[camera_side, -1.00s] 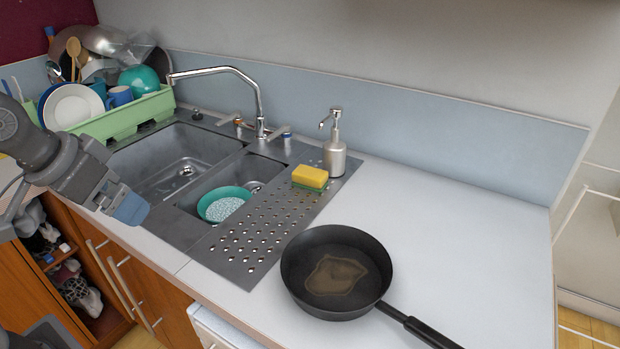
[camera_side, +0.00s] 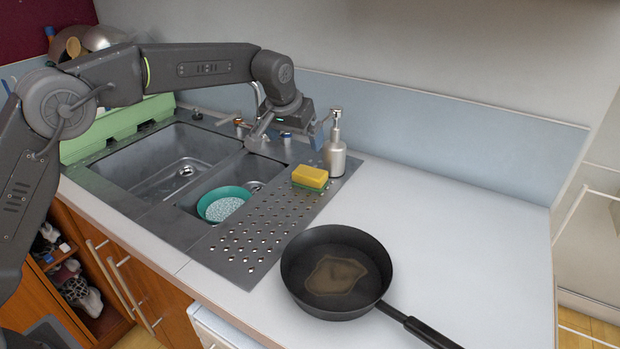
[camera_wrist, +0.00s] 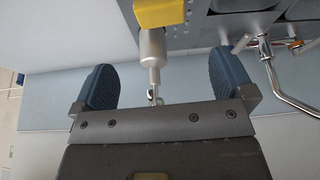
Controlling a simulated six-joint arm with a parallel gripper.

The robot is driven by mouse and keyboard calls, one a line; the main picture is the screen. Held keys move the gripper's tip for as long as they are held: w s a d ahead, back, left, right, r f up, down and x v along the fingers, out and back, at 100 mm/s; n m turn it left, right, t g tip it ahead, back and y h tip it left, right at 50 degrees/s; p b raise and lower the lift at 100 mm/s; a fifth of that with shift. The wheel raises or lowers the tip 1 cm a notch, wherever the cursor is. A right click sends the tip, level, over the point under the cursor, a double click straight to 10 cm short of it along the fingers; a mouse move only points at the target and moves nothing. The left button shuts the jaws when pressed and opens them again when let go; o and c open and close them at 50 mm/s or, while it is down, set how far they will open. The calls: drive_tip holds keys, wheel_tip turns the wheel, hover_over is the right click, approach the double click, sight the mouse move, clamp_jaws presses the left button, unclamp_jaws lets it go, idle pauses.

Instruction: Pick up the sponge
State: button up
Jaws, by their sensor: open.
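The yellow sponge (camera_side: 310,176) with a green underside lies on the perforated metal drainboard (camera_side: 246,240), just in front of the soap dispenser (camera_side: 335,150). In the wrist view the sponge (camera_wrist: 158,13) is at the top edge, partly cut off, beyond the dispenser (camera_wrist: 152,50). My gripper (camera_side: 320,130) is near the dispenser's pump, above and behind the sponge and apart from it. In the wrist view my gripper (camera_wrist: 152,88) is open, with its two blue fingers spread to either side of the dispenser's pump. Nothing is held between them.
The faucet (camera_wrist: 265,50) stands close beside my gripper. A green bowl (camera_side: 224,203) sits in the small sink basin. A black frying pan (camera_side: 336,272) is on the counter at front right. The white counter (camera_side: 450,235) right of the sponge is clear.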

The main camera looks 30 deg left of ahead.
sight(308, 173)
drive_tip(key=x, duration=1.5)
drive_tip(key=shift+w, duration=0.1)
drive_tip(key=c, duration=0.6)
